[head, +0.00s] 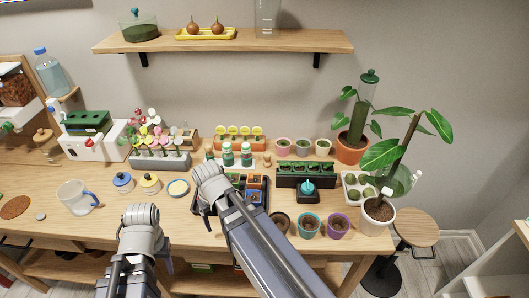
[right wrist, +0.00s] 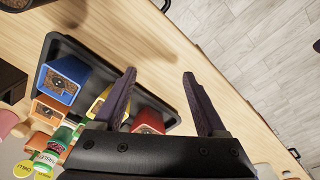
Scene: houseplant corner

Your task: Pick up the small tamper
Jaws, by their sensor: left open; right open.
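A small light-wood knobbed piece (head: 267,160), which looks like the small tamper, stands on the bench right of the green-and-white bottles. A larger wooden knobbed piece (head: 42,136) stands at the far left; I cannot tell for sure which is the small tamper. My right gripper (head: 207,173) is over the black tray's left side, left of the small piece. In the right wrist view its fingers (right wrist: 159,76) are open and empty, above the tray's edge. My left gripper (head: 140,212) is open over the front of the bench, far from both wooden pieces.
The black tray (right wrist: 136,51) holds blue, orange and yellow square pots. Green-and-white bottles (head: 227,154) stand behind it. A green seed tray (head: 306,174), a teal-topped bottle (head: 307,189) and round pots (head: 309,225) crowd the right. A glass mug (head: 76,198) stands left.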

